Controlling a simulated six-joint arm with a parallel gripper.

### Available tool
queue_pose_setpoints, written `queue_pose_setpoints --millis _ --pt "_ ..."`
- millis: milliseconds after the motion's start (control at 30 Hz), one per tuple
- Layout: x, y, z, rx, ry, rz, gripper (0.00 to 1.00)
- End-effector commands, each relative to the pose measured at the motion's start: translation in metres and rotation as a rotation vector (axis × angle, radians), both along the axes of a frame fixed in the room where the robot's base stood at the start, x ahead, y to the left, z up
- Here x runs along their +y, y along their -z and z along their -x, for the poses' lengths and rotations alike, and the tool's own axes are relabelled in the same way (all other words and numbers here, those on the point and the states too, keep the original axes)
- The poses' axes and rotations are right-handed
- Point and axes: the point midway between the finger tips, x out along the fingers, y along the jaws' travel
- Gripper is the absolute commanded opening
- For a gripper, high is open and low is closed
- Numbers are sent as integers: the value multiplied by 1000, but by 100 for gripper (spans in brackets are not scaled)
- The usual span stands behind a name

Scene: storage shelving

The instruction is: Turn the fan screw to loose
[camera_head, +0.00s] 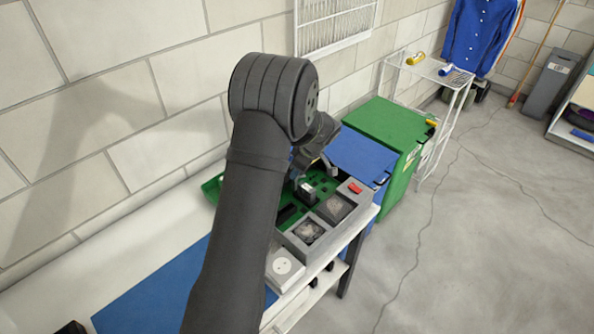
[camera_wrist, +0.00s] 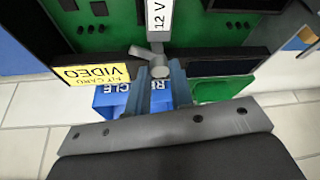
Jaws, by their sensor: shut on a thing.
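The fan screw (camera_wrist: 160,72), a small grey round-headed piece with a short arm, sits between my fingertips in the wrist view, just below a white "12 V" label (camera_wrist: 158,22). My gripper (camera_wrist: 160,88) is shut on it, with one blue-grey finger on each side. In the head view my gripper (camera_head: 302,176) is over the green circuit board (camera_head: 325,183) on the workbench, partly hidden by my arm. The screw cannot be made out in the head view. Whether it is tight or loose cannot be told.
Two dark square fans (camera_head: 309,231) sit in a grey housing at the bench's front edge, with a red button (camera_head: 355,188) near its corner. A yellow video card label (camera_wrist: 95,75) is close to my left finger. Blue and green bins (camera_head: 385,125) stand beyond the bench.

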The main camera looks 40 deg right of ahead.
Motion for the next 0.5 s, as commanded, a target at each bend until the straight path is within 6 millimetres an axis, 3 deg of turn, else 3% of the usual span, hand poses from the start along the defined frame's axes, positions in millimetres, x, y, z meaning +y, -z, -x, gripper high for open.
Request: queue_pose_setpoints --millis 500 --pt "-4 1 -1 2 -394 0 0"
